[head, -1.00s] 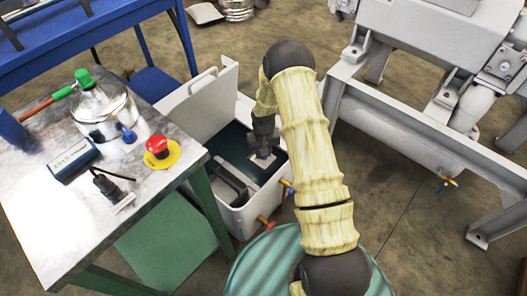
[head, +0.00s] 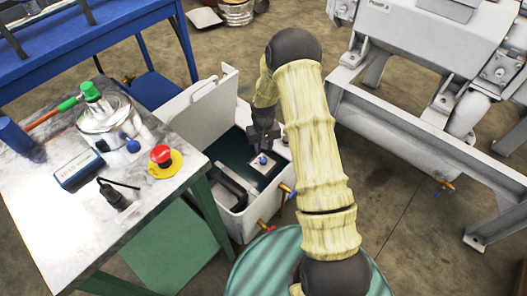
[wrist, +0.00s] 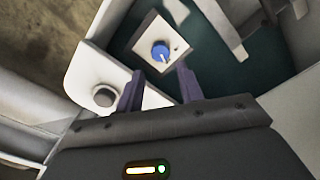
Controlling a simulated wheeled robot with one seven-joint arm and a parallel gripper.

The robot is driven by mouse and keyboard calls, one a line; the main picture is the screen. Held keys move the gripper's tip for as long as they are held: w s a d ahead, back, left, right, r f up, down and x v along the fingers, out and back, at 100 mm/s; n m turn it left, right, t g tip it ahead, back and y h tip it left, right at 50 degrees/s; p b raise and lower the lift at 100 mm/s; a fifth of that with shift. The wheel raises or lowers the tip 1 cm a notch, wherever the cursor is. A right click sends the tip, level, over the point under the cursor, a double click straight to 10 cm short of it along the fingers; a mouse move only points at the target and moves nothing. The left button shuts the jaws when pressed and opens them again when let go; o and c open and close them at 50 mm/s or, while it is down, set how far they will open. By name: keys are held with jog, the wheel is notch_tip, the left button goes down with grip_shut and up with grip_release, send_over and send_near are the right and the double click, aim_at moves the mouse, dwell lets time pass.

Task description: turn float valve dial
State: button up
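The float valve dial is a small blue knob (wrist: 161,52) with a pale pointer mark, on a white square plate (wrist: 149,34) inside the open white tank. In the head view the dial (head: 263,160) shows just below my gripper (head: 264,143). In the wrist view my gripper (wrist: 160,84) has its two dark fingers spread apart, with nothing between them. The dial lies beyond the fingertips, roughly in line with the gap, and appears apart from them.
The white tank (head: 243,222) has its lid (head: 200,110) raised at the left. A round knob (wrist: 104,96) sits on its rim. A table (head: 60,235) with a red stop button (head: 160,154) is at left. A grey metal frame (head: 420,150) stands at right.

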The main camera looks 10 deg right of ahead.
notch_tip(320, 180, up, 10)
jog(key=p, duration=0.2)
jog(key=shift+r+p, duration=0.2)
jog(key=shift+p, duration=0.1)
jog(key=s+r+t, duration=0.1)
jog(key=s+r, duration=0.7)
jog(key=s, duration=0.3)
jog(key=s+r+t, duration=0.2)
jog(key=s+r, duration=0.7)
jog(key=s, duration=0.1)
notch_tip(320, 180, up, 32)
jog(key=p, duration=3.2)
jog(key=shift+s+f, duration=0.2)
jog(key=shift+f, duration=0.05)
